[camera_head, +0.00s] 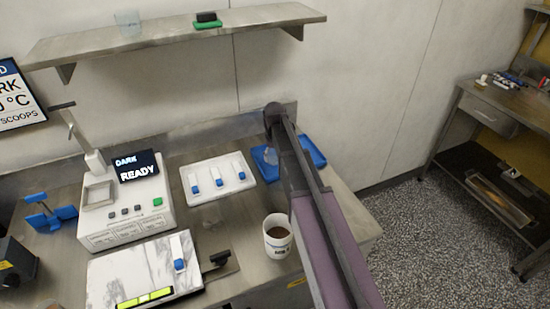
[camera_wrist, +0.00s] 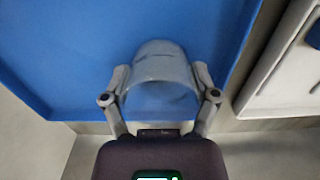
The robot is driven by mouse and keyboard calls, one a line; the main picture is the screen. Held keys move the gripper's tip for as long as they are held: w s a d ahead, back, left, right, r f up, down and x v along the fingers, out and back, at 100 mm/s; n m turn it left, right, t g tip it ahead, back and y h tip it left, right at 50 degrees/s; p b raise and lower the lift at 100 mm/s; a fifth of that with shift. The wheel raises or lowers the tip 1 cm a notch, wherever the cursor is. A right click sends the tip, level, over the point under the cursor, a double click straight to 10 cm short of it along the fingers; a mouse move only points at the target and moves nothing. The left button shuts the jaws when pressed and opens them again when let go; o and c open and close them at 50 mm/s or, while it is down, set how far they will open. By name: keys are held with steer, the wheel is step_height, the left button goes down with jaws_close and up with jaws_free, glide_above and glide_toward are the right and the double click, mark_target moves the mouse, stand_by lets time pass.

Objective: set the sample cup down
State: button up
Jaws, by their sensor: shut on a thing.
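The sample cup (camera_wrist: 160,68) is a clear, bluish cup between the two fingers of my gripper (camera_wrist: 160,90) in the wrist view. My gripper is shut on it, one finger against each side. The cup is over the blue tray (camera_wrist: 60,50), near one of its edges. I cannot tell whether its bottom touches the tray. In the head view the cup (camera_head: 271,155) shows small at the left end of the blue tray (camera_head: 316,152), and my arm hides much of the tray and the gripper.
A white holder (camera_head: 207,173) with several blue-ended scoops lies left of the tray. A mug (camera_head: 277,238) of brown liquid stands in front. A white instrument (camera_head: 125,205) reading READY and a marble slab (camera_head: 130,272) are farther left. A shelf (camera_head: 160,33) hangs above.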

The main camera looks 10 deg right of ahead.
steer(key=shift+f, duration=0.2)
steer(key=o, duration=0.9)
steer(key=shift+r, duration=0.15)
step_height(320, 180, up, 12)
steer(key=p, duration=1.2)
steer(key=shift+r, duration=0.1)
stand_by(0.3)
steer(key=s+m, duration=0.1)
steer(key=s, duration=1)
steer(key=s+m, duration=0.1)
steer(key=s, duration=1)
